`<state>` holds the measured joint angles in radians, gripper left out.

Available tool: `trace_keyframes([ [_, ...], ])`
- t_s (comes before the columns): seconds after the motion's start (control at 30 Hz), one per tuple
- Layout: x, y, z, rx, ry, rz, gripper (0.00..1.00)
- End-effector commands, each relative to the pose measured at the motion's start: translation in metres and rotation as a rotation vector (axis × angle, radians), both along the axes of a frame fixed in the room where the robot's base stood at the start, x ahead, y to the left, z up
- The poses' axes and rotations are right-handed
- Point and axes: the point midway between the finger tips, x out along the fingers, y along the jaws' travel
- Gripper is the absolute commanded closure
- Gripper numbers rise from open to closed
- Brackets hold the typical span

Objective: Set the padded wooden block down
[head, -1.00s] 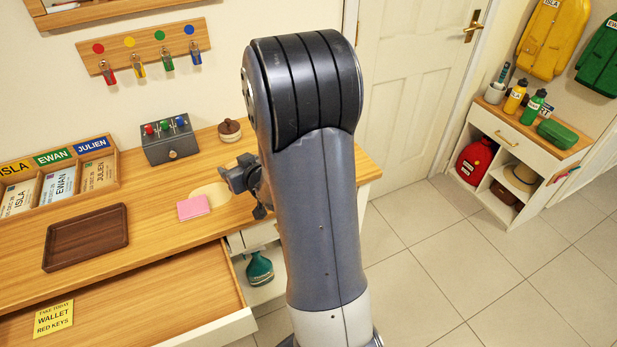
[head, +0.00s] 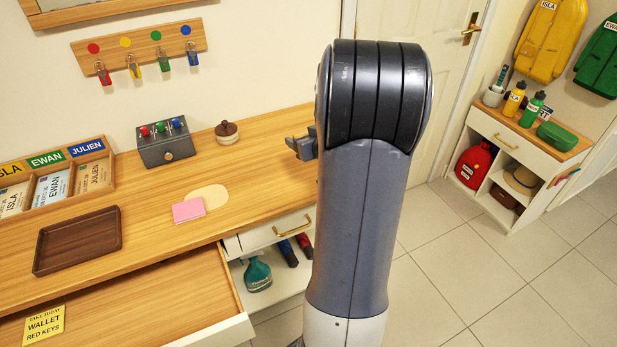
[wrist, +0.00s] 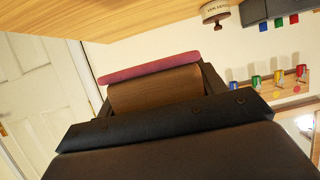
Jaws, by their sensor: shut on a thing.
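The padded wooden block (wrist: 155,92) shows in the wrist view as a brown wooden body with a dark pink pad (wrist: 150,67) along one side. My gripper (wrist: 158,88) is shut on it, with a dark finger at each end. In the head view my gripper (head: 303,147) shows only in part, over the right part of the wooden desk (head: 262,150). My arm hides the rest of it, and the block cannot be seen there. The wrist view appears upside down, and the block looks clear of the desk top.
A pink pad (head: 188,210) lies beside a pale oval patch (head: 210,195). A brown tray (head: 78,240), a grey box with coloured knobs (head: 165,143) and a round wooden-topped pot (head: 227,132) stand on the desk. A drawer (head: 130,300) is open in front. Desk right of the patch is clear.

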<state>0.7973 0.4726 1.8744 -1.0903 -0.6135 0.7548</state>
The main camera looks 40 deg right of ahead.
Motion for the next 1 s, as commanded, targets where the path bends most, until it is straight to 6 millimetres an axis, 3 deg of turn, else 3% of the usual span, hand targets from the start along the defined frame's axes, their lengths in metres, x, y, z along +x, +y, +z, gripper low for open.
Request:
trace_keyframes([
  [0.3, 0.0, 0.001, -0.045, 0.002, 0.002, 0.001, 0.59],
  [0.47, 0.0, 0.001, -0.058, 0.002, 0.001, 0.001, 0.59],
  [0.6, 0.0, 0.001, -0.083, 0.004, 0.002, 0.001, 0.59],
  [0.8, 0.0, 0.001, -0.096, 0.0, 0.0, 0.001, 0.59],
  [1.0, 0.0, 0.001, -0.096, -0.001, -0.001, 0.001, 0.59],
])
